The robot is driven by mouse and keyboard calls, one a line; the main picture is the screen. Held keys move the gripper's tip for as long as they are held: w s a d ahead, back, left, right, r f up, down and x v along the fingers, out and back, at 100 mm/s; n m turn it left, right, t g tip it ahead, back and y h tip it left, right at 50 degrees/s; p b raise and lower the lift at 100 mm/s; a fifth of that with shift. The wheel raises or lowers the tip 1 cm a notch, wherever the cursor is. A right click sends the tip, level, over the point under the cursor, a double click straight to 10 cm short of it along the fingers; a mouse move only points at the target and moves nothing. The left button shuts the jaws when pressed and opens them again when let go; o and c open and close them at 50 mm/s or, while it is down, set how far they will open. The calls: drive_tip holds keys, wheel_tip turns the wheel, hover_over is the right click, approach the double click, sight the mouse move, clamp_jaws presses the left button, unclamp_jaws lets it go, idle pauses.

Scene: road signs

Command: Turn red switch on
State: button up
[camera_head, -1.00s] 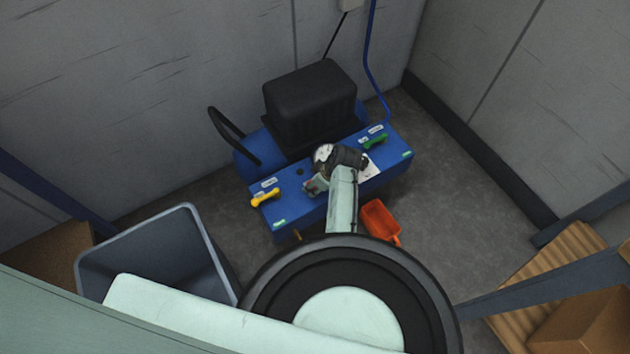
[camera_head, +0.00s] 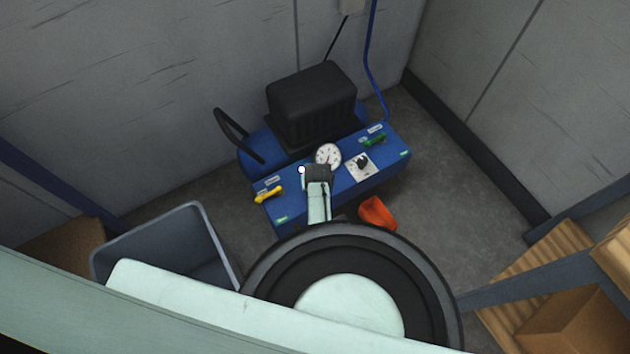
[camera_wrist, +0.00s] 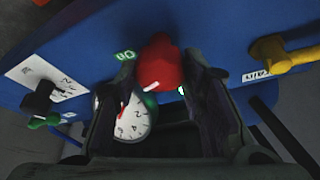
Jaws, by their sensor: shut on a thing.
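The red switch (camera_wrist: 160,62) is a red knob with a white pointer mark on the blue machine's panel, seen in the wrist view. My gripper (camera_wrist: 159,66) is shut on it, with one dark finger on each side. In the head view my gripper (camera_head: 317,174) is down at the blue machine (camera_head: 290,196), just in front of the round gauge, and hides the switch.
A white pressure gauge (camera_head: 328,154) is close to my gripper. A black knob on a white plate (camera_head: 361,166) and a green valve handle (camera_head: 374,139) are to the right; a yellow handle (camera_head: 269,195) is to the left. A grey bin (camera_head: 165,240) and orange scoop (camera_head: 378,214) stand nearby.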

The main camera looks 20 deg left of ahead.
drive_tip(key=shift+a+m+h, duration=0.1)
drive_tip(key=shift+m+h, duration=0.7)
drive_tip(key=shift+m, duration=1.1)
drive_tip(key=o, duration=1.1)
drive_tip(key=shift+o, duration=0.2)
drive_tip(key=v, duration=1.2)
drive_tip(key=shift+s, duration=0.1)
